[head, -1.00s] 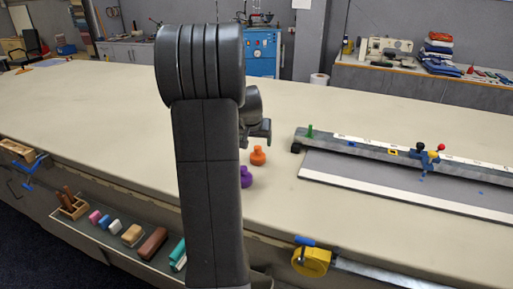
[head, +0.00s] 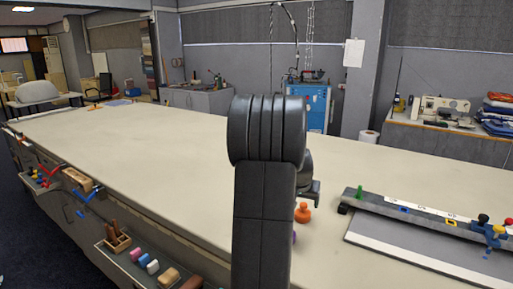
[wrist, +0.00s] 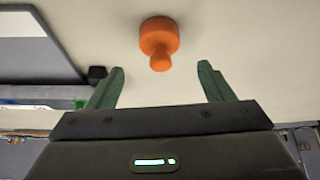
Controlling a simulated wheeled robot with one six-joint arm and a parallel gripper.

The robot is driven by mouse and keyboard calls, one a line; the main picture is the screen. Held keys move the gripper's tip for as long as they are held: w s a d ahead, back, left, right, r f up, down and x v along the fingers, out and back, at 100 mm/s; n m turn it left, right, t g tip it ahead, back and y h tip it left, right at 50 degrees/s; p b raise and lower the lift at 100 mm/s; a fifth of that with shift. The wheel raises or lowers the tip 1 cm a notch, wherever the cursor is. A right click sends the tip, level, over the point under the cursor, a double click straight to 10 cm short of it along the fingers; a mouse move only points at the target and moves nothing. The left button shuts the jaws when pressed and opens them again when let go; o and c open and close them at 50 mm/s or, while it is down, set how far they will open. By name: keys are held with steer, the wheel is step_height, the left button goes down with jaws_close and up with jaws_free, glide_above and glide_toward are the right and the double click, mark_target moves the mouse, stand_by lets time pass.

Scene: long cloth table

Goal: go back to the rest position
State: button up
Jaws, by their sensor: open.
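My gripper (wrist: 161,68) is open in the wrist view, with its two green fingers apart and nothing between them. An orange knob-like piece (wrist: 159,40) stands on the table beyond the fingertips, apart from them. In the head view my gripper (head: 315,192) shows only partly behind my dark arm, above and near the orange piece (head: 303,213). My upright arm hides most of a purple piece (head: 294,237) beside it.
The long cream table (head: 140,150) is clear on the left. A grey rail (head: 430,211) with coloured knobs lies along a dark board at right. Side trays hold blocks (head: 152,267) and a wooden holder (head: 117,242). A sewing machine (head: 443,108) stands behind.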

mark_target(303, 204)
steer(key=x, duration=0.8)
steer(key=shift+f, duration=0.2)
steer(key=shift+r, duration=1.15)
steer(key=shift+s+f, duration=0.1)
